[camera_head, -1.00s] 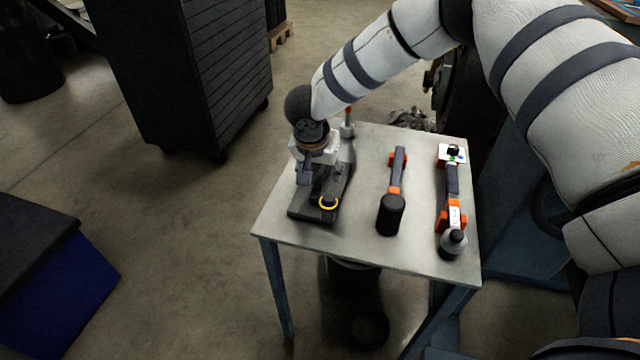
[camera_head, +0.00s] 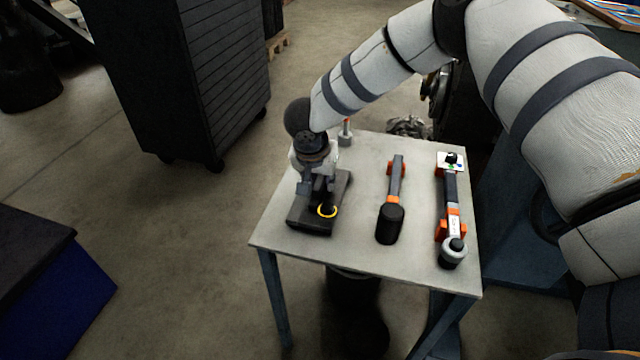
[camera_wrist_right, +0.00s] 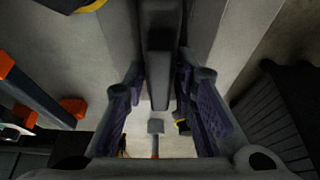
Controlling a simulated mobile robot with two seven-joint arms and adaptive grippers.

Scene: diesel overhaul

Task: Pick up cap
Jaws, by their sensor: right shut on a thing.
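My right gripper (camera_head: 315,188) points down over a dark stand (camera_head: 309,226) on the small table. In the right wrist view, its two purple-padded fingers (camera_wrist_right: 163,105) stand on either side of a dark grey bar-like piece (camera_wrist_right: 159,65). I take this piece to be the cap, but its full shape is hidden. In the head view the gripper covers most of the held piece, and I cannot tell whether it is clear of the stand. My left gripper is not in view.
The grey table (camera_head: 360,235) also carries a black-headed mallet (camera_head: 390,222) and an orange-and-black tool (camera_head: 453,215) to the right. A small grey pot with a red top (camera_head: 346,133) stands behind the gripper. A dark cabinet (camera_head: 200,80) stands behind left.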

